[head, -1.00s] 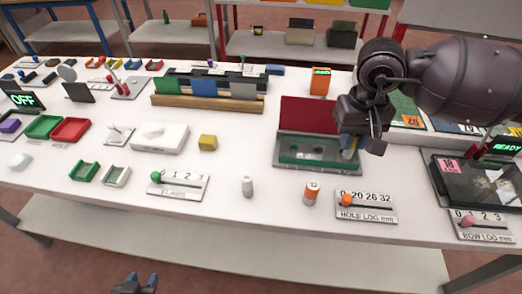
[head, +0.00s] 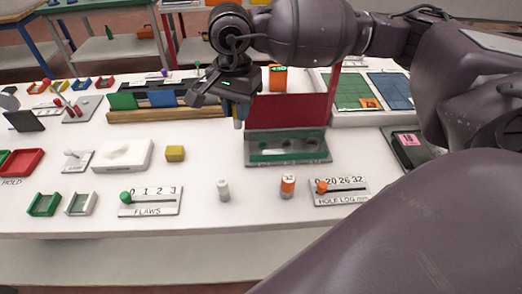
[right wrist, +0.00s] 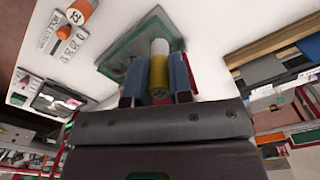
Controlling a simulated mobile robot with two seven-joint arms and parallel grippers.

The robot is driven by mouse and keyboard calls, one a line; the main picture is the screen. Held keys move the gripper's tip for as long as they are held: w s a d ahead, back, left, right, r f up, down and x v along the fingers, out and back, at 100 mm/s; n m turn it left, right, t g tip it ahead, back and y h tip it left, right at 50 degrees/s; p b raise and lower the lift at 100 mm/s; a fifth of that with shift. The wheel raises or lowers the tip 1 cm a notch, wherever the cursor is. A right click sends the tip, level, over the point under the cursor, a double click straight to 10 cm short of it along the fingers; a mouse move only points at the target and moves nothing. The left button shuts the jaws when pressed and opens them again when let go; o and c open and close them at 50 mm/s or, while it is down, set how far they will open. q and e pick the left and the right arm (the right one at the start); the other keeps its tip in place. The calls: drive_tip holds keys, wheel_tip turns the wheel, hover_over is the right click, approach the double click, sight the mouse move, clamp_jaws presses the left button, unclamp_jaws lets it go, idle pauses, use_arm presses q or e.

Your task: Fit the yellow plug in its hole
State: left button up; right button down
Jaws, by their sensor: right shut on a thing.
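My right gripper (head: 238,110) is shut on the yellow plug (right wrist: 158,75), a small cylinder with a pale end and a yellow body. Only a sliver of the plug shows below the fingers in the head view (head: 238,124). The gripper is above and behind the left end of an open case with a green insert (head: 288,158) and a raised red lid (head: 297,110). Dark holes show in the insert, but I cannot tell which one fits the plug. In the right wrist view the plug's pale end overlaps the green insert (right wrist: 128,50). My left gripper is out of view.
A rack with coloured panels (head: 160,100) is close behind and left of the gripper. My right arm covers the right side.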

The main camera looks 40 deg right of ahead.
drive_tip(key=w+d+r+m+b, duration=0.1)
drive_tip(key=d+r+m, duration=0.25)
drive_tip(key=m, duration=0.95)
drive_tip(key=w+d+r+m+b, duration=0.1)
drive_tip(key=d+r+m, duration=0.25)
drive_tip(key=m, duration=0.85)
drive_tip(key=shift+m, duration=0.4)
drive_tip(key=shift+s+d+f+b, duration=0.15)
drive_tip(key=shift+f+b, duration=0.2)
drive_tip(key=shift+f, duration=3.1)
drive_tip(key=shift+d+f+b, duration=0.15)
drive_tip(key=shift+f+b, duration=0.2)
drive_tip(key=shift+f, duration=3.1)
drive_tip(key=shift+s+d+f+b, duration=0.15)
drive_tip(key=shift+f+b, duration=0.2)
drive_tip(key=shift+f, duration=3.1)
drive_tip(key=shift+w+f, duration=0.1)
drive_tip(key=shift+f, duration=0.1)
drive_tip(key=c, duration=1)
unclamp_jaws()
